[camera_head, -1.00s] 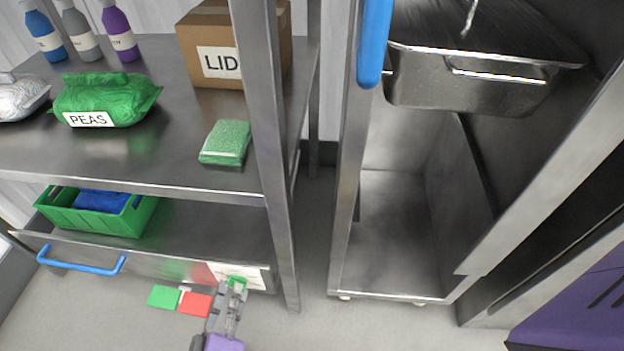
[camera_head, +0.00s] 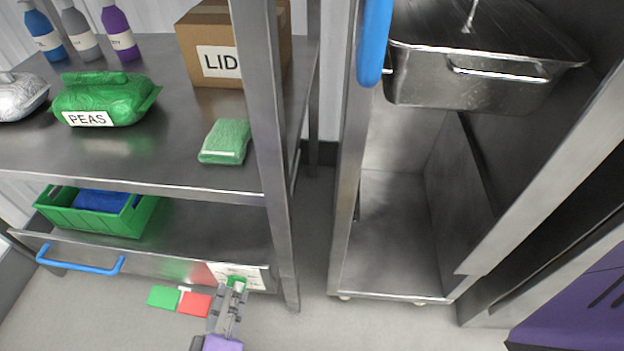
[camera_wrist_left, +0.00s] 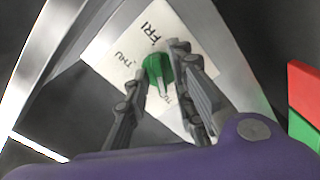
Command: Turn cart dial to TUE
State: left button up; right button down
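The green dial (camera_head: 237,282) sits on a white card (camera_head: 252,271) at the right end of the cart's lower front edge. In the left wrist view the dial (camera_wrist_left: 157,70) has its narrow end toward the bottom of the picture, near partly hidden letters that look like "TU". "FRI" and "THU" are readable on the card (camera_wrist_left: 112,42). My left gripper (camera_head: 229,292) is at the dial, its fingers apart, one on each side of it. Whether they touch the dial is not clear. My right gripper is in neither view.
The steel cart (camera_head: 140,170) carries a PEAS bag (camera_head: 105,98), a LID box (camera_head: 225,50) and a green packet (camera_head: 226,141). A green bin (camera_head: 95,215) and blue handle (camera_head: 80,264) are lower. Green (camera_head: 163,296) and red (camera_head: 194,304) patches lie beside my gripper.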

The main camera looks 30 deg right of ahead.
pick_arm(q)
jog(key=v, duration=1.2)
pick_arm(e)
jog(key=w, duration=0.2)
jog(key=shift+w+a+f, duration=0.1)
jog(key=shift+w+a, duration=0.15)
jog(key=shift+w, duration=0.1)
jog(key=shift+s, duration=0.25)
